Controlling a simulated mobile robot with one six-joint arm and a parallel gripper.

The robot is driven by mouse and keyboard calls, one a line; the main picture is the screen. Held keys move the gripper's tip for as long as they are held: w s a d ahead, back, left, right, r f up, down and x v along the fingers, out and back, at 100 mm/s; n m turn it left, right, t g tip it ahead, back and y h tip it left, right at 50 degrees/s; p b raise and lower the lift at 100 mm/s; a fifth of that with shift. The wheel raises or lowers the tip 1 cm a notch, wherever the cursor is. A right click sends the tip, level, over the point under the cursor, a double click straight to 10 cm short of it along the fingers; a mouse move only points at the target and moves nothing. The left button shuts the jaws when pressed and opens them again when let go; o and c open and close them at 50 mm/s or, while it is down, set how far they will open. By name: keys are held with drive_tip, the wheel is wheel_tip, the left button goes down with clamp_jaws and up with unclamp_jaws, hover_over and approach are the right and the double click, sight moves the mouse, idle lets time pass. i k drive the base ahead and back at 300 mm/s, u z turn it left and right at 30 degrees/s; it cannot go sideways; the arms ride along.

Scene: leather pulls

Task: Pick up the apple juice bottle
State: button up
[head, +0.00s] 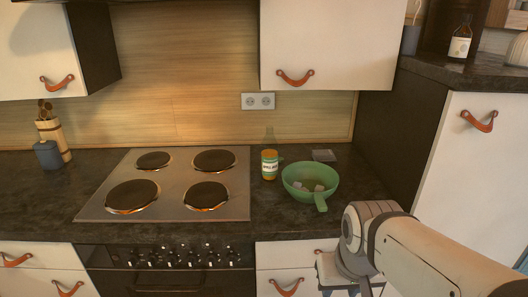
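A small bottle (269,167) with an orange-yellow body and a pale label stands upright on the dark counter, between the stove and a green bowl. The label print is too small to read surely, but it is the likeliest apple juice bottle here. Nothing touches it from my side. My arm reaches in from the lower right and bends down in front of the counter's front edge. My gripper's fingers do not show, so I cannot see whether they are open or shut.
The green bowl (310,179) holds small pale pieces, and its handle points forward. A flat grey item (323,155) lies behind it. The stove (170,184) has bare burners. A grey jar (47,154) and a utensil holder (54,135) stand left. Cabinets hang above; a tall cabinet (472,165) stands right.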

sight(270, 146)
drive_tip(key=z, duration=0.2)
drive_tip(key=i, duration=0.9)
drive_tip(key=u, duration=0.25)
